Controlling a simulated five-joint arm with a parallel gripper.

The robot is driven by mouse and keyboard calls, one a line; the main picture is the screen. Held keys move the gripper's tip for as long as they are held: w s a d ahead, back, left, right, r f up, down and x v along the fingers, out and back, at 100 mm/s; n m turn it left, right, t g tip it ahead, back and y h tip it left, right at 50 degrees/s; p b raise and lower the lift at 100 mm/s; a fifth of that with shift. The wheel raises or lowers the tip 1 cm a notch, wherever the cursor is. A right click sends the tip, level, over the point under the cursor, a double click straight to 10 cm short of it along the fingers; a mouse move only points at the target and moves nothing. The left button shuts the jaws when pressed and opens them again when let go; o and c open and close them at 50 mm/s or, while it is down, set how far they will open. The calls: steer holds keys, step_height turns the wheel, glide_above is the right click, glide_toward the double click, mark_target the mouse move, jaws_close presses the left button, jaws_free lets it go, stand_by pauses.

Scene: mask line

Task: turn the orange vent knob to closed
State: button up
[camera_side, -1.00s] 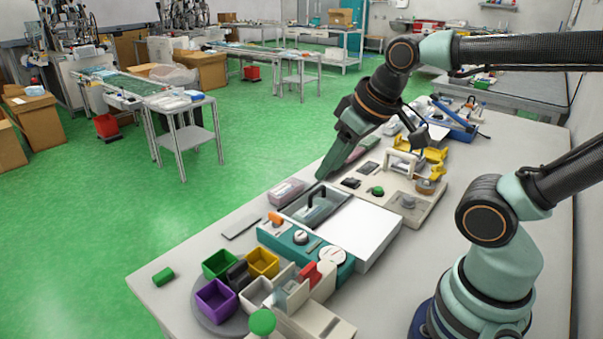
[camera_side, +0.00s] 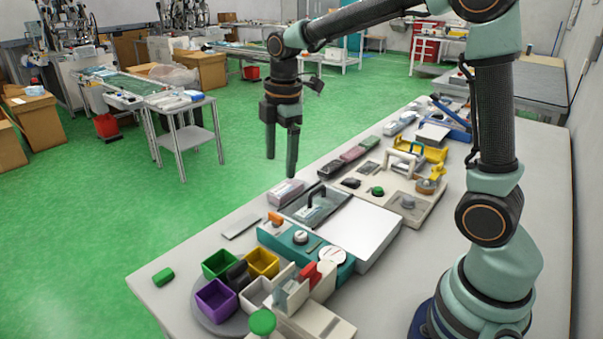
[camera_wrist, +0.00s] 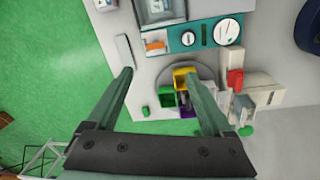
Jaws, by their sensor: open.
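The orange vent knob (camera_side: 275,218) sits at the left end of the teal panel (camera_side: 290,240), next to a white round dial (camera_side: 300,237). In the wrist view the orange knob (camera_wrist: 155,45) shows near the top, left of the dials on the teal panel (camera_wrist: 205,34). My gripper (camera_side: 281,165) is open and empty. It points down in the air, above and behind the knob in the side view, and touches nothing. In the wrist view its two fingers (camera_wrist: 165,100) are spread wide with the coloured bins between them.
Purple, green and yellow bins (camera_side: 216,298) stand in front of the teal panel. A clear-lidded box with a black handle (camera_side: 316,205) and a white block (camera_side: 365,228) lie behind it. A green cylinder (camera_side: 163,276) lies near the table's front left corner.

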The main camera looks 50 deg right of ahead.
mark_target(276, 215)
steer(key=w+f+n, duration=0.1)
steer(key=f, duration=0.4)
steer(key=f+n, duration=0.1)
steer(key=f, duration=0.4)
steer(key=w+f+n+g, duration=0.1)
steer(key=f, duration=0.4)
steer(key=shift+w+d+f, duration=0.15)
steer(key=shift+w, duration=0.15)
jaws_close()
